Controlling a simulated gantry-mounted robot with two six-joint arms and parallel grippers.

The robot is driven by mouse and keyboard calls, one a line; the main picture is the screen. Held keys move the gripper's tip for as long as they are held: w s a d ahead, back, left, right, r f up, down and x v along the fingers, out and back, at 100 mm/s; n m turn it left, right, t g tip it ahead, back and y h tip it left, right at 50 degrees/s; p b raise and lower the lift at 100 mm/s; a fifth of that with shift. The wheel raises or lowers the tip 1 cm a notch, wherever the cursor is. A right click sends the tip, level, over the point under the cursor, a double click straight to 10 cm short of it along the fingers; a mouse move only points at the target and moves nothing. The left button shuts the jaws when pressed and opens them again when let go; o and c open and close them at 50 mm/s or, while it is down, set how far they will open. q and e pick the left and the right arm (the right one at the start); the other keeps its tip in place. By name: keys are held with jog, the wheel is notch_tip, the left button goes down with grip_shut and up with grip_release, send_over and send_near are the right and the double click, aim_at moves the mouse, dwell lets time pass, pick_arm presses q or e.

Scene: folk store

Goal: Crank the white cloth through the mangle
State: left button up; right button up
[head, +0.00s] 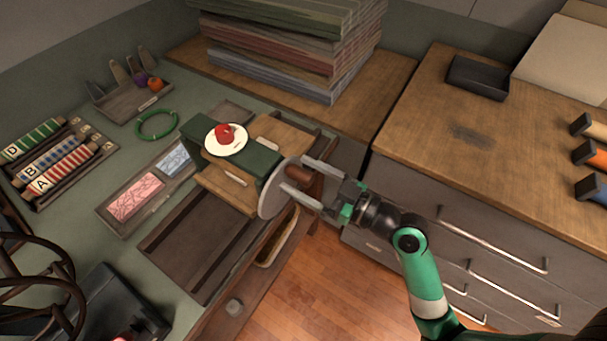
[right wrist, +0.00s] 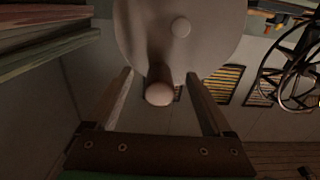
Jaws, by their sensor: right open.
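The mangle (head: 262,163) is a dark green body on the bench, with a round white dial and red knob (head: 225,133) on top. A pale crank disc (head: 272,199) stands on its right side, and its brown handle (head: 302,174) sticks out toward my right gripper (head: 299,178). My right gripper is open, its fingers on either side of the handle. In the right wrist view the handle's round end (right wrist: 159,94) lies between the fingers with gaps at both sides. I cannot make out the white cloth for certain. My left gripper is not in view.
A tray with pink (head: 135,197) and blue (head: 174,161) patterned pieces lies left of the mangle. A green ring (head: 157,124) lies behind it. Stacked sheets (head: 290,40) stand at the back. A drawer cabinet (head: 470,150) stands right, with open floor (head: 320,290) before it.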

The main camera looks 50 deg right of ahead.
dwell(0.4)
jog(key=s, duration=0.3)
jog(key=shift+s+d, duration=0.4)
jog(key=shift+s+d+r+p, duration=0.15)
jog(key=shift+s+p, duration=0.3)
jog(key=shift+s, duration=0.7)
jog(key=s+p, duration=0.1)
jog(key=p, duration=0.1)
jog(key=s+p, duration=0.1)
jog(key=p, duration=0.1)
jog(key=shift+s+d, duration=0.2)
jog(key=shift+s, duration=0.2)
